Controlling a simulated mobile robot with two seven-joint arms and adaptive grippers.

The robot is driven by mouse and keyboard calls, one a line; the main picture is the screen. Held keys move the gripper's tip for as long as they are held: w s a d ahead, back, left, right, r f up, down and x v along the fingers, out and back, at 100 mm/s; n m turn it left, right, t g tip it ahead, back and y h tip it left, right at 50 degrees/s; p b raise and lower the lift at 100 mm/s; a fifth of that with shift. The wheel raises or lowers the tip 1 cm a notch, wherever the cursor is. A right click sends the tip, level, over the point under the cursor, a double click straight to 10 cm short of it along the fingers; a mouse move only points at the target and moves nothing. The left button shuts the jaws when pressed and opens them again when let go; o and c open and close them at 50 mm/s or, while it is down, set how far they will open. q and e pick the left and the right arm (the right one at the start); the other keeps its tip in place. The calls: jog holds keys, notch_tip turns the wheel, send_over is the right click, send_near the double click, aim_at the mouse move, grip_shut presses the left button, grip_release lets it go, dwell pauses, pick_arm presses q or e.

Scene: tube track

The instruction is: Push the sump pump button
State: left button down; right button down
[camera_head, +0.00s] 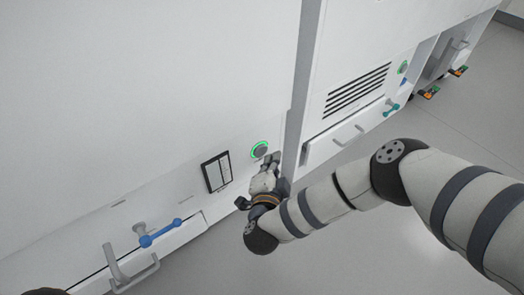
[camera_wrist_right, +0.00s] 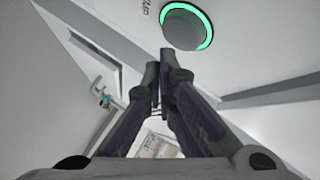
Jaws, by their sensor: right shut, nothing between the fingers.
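The round button (camera_head: 260,149) is grey with a lit green ring, set in the white cabinet wall. In the right wrist view the button (camera_wrist_right: 185,27) is at the top, with part of a printed label to its left. My right gripper (camera_head: 270,160) is shut and empty, its fingertips just below and right of the button in the head view. In the wrist view the gripper's fingertips (camera_wrist_right: 165,56) are together just below the button; a small gap shows between them and it. I cannot make out my left gripper.
A black-framed switch panel (camera_head: 216,172) is left of the button. A blue-handled valve (camera_head: 160,233) and a grey drawer handle (camera_head: 130,272) are at lower left. A vented cabinet (camera_head: 358,90) with a second green-ringed button (camera_head: 402,67) stands to the right. The floor (camera_head: 350,235) is clear.

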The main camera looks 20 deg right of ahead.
jog(key=s+d+p, duration=0.2)
jog(key=s+p, duration=0.1)
jog(key=s, duration=0.2)
jog(key=shift+s+p, duration=0.3)
jog(key=shift+s, duration=0.05)
